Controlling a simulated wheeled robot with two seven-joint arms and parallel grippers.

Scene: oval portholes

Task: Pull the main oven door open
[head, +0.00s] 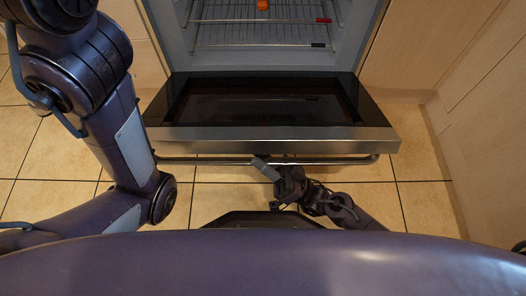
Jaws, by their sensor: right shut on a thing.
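The oven door (270,133) is swung far down in the middle of the head view, its dark glass inner side facing up. The oven cavity (265,55) behind it is exposed. The bar handle (335,160) runs along the door's near edge. My right gripper (262,163) is shut on the handle a little left of its middle. My left arm comes in at the left, folded; its gripper is not visible.
Wire racks (262,21) are inside the oven, with a small orange object (262,5) at the top. Wooden cabinet fronts (425,45) flank the oven. The tiled floor (425,205) is bare around the door.

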